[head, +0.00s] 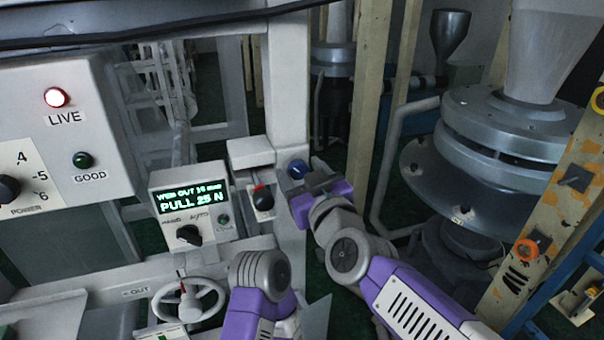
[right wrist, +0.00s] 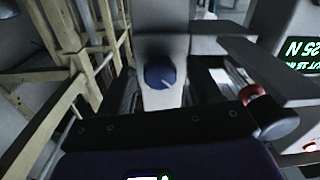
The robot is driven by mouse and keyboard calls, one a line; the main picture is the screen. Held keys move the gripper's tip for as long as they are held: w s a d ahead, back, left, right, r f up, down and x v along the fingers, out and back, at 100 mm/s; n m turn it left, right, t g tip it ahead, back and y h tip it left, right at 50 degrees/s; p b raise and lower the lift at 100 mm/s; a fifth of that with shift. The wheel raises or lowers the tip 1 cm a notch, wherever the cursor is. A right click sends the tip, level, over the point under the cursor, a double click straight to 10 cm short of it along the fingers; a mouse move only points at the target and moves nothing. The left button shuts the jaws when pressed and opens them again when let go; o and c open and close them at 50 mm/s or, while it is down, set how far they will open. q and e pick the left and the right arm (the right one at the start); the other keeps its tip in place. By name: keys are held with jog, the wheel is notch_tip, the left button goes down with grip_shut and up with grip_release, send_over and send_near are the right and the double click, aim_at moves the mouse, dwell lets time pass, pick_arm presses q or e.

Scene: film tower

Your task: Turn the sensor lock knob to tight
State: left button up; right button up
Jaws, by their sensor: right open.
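The lock knob appears to be the round blue knob (head: 297,169) on the pale upright post, beside the small sensor bracket. In the right wrist view the blue knob (right wrist: 160,73) sits near the middle, with a short pale mark towards its lower right. No tight or loose label can be read. My right gripper (head: 318,183) is open and empty, just in front of and slightly right of the knob in the head view. It appears apart from the knob; the exact gap cannot be told. My left gripper is not in view.
A display box (head: 189,208) reads "PULL 25 N" left of the post. A red-topped lever or knob (head: 262,197) is close beside the blue knob. A white handwheel (head: 188,300) is below. A yellowish upright (head: 362,110) stands at the right behind.

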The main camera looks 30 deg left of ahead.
jog(key=c, duration=1)
jog(key=shift+c, duration=0.2)
jog(key=m, duration=0.4)
jog(key=shift+m, duration=0.3)
jog(key=m+b, duration=0.1)
jog(key=m, duration=0.3)
jog(key=shift+m, duration=0.3)
jog(key=m, duration=0.4)
jog(key=shift+f+m, duration=0.1)
jog(key=shift+m, duration=0.3)
jog(key=shift+m+b, duration=0.5)
jog(key=shift+m, duration=1.6)
